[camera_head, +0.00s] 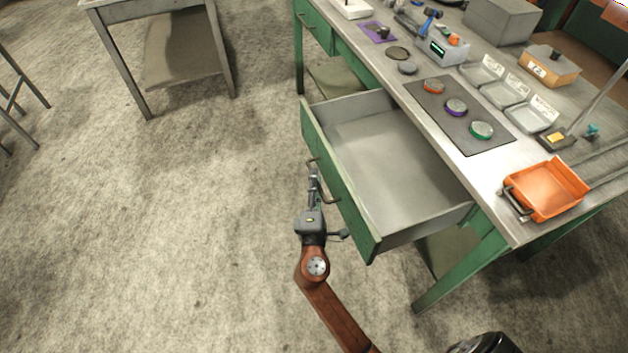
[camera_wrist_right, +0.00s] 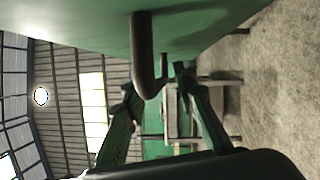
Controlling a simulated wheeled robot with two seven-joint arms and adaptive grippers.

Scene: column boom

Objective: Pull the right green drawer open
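The right green drawer (camera_head: 345,190) stands pulled well out of the workbench, its grey inside empty. Its dark bar handle (camera_head: 331,199) is on the green front and also shows in the right wrist view (camera_wrist_right: 144,50). My right gripper (camera_head: 313,175) is at the handle, outside the drawer front. In the right wrist view its fingers (camera_wrist_right: 157,85) stand apart, with the handle's bent end between or just beyond the tips; contact cannot be made out. My left gripper is not in view.
The workbench top (camera_head: 490,165) carries a dark mat (camera_head: 455,130) with coloured discs, grey trays and an orange tray (camera_head: 548,190). A closed green drawer (camera_head: 313,25) is farther along. Another table (camera_head: 150,10) stands at upper left. The floor left of the drawer is clear.

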